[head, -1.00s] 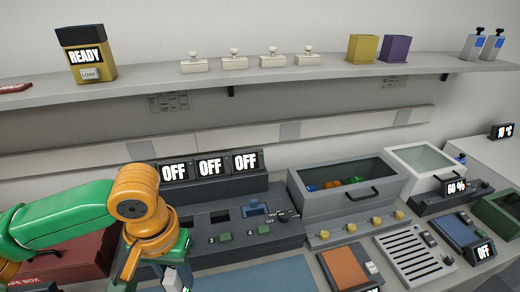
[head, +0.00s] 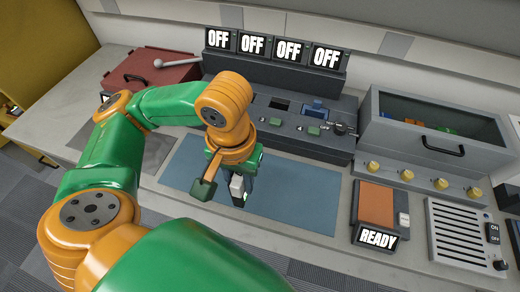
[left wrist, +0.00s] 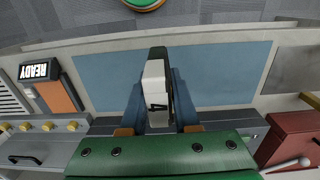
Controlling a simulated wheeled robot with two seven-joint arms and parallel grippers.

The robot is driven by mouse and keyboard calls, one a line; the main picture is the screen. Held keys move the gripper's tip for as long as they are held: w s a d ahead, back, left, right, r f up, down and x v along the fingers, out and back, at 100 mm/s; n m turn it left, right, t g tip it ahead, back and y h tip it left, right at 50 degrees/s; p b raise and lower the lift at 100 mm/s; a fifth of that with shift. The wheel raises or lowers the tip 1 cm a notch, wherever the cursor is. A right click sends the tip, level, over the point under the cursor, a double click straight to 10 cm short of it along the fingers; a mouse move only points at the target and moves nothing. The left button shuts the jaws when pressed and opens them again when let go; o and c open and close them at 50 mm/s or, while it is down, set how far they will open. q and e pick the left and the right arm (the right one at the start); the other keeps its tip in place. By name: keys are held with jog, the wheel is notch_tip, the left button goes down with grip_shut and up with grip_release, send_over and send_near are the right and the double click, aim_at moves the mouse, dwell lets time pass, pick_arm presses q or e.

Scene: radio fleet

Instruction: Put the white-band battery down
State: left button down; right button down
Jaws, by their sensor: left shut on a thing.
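My left gripper (head: 238,192) is over the blue mat (head: 295,208) on the bench. It is shut on the white-band battery (head: 237,185), a dark block with a broad white face. In the left wrist view the battery (left wrist: 157,88) sits between the two blue-grey fingers, its dark end pointing away from the gripper and a black "4" mark on the white. The mat (left wrist: 225,72) shows beyond it. I cannot tell whether the battery touches the mat. My right gripper is not in view.
Behind the mat stands a dark charger console (head: 310,137) with several OFF displays. An orange pad (head: 377,204) with a READY sign (head: 378,238) lies right of the mat. A red box (head: 152,78) is at back left. Most of the mat is bare.

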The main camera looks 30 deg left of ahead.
pick_arm(q)
jog(key=w+f, duration=0.3)
jog(key=w+a+f, duration=0.1)
jog(key=w+f, duration=0.2)
jog(key=f, duration=0.1)
jog(key=w+f+b, duration=0.1)
jog(key=w+f, duration=0.2)
jog(key=w, duration=0.1)
jog(key=shift+a+f, duration=0.2)
jog(key=shift+f, duration=0.55)
jog(key=shift+d, duration=0.15)
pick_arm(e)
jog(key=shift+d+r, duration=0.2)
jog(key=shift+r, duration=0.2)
pick_arm(q)
jog(key=c, duration=0.7)
grip_release()
jog(key=shift+f, duration=0.15)
jog(key=shift+c, duration=0.2)
jog(key=shift+o, duration=0.5)
